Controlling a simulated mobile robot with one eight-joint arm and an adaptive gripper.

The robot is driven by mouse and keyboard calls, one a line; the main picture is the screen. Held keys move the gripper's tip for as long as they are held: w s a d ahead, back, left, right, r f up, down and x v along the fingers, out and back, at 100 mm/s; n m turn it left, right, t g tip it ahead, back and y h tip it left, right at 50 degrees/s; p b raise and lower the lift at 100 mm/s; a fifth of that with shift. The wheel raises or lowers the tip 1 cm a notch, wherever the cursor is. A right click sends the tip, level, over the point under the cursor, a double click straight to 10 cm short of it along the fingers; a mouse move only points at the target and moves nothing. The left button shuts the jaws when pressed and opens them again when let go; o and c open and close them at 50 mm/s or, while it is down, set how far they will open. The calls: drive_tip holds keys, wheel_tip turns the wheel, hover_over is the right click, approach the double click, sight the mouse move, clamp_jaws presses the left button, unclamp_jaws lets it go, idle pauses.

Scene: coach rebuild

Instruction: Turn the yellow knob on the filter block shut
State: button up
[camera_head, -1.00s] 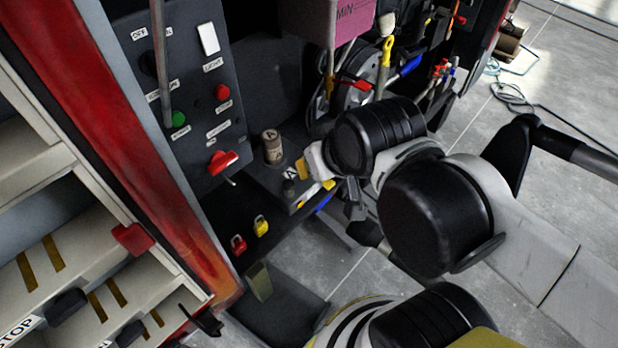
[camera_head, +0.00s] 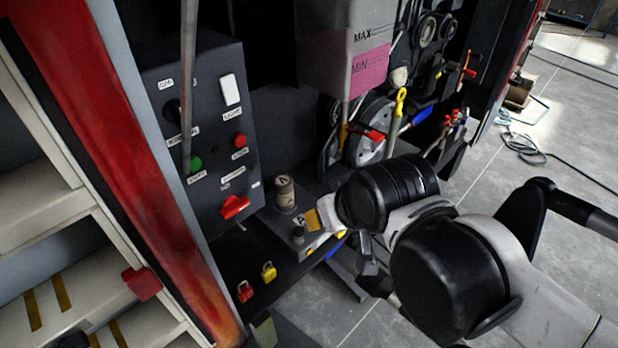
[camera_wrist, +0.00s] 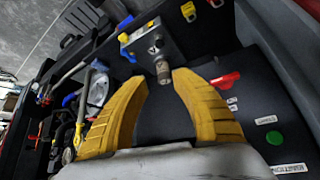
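The filter block (camera_wrist: 148,47) is a dark grey box low in the cabinet, with a brownish cylinder (camera_wrist: 162,74) standing out of it. It also shows in the head view (camera_head: 291,231), partly behind my arm. A small yellow piece (camera_wrist: 123,38), seemingly the knob, sits at the block's end beside a blue piece; its exact setting is too small to tell. My gripper (camera_wrist: 159,78) is open, its two yellow fingers apart and empty. The cylinder shows between the fingertips, with the block beyond; I see no contact. In the head view my wrist hides most of the gripper.
A switch panel (camera_head: 205,130) with a red lever (camera_head: 234,207) stands left of the block. Red (camera_head: 245,291) and yellow (camera_head: 268,271) padlocks hang in front. A tank (camera_head: 343,50) is above, hanging tools to its right.

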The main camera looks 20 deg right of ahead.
drive_tip(key=shift+o, duration=1.4)
drive_tip(key=shift+w+d, duration=0.2)
drive_tip(key=shift+w, duration=0.15)
drive_tip(key=w+d+f+n+g+b, duration=0.25)
drive_tip(key=w+d+f, duration=0.4)
drive_tip(key=f, duration=0.35)
drive_tip(key=w+d+f+n+g+b, duration=0.2)
drive_tip(key=w+d+f+g, duration=0.2)
drive_tip(key=w+d+f, duration=0.35)
drive_tip(key=shift+g, duration=0.25)
drive_tip(key=f+b, duration=0.1)
drive_tip(key=f, duration=0.3)
drive_tip(key=a+f+b, duration=0.1)
drive_tip(key=f+b, duration=0.1)
drive_tip(key=f, duration=0.2)
drive_tip(key=f+b, duration=0.2)
drive_tip(key=f, duration=0.3)
drive_tip(key=shift+w+a, duration=0.15)
clamp_jaws()
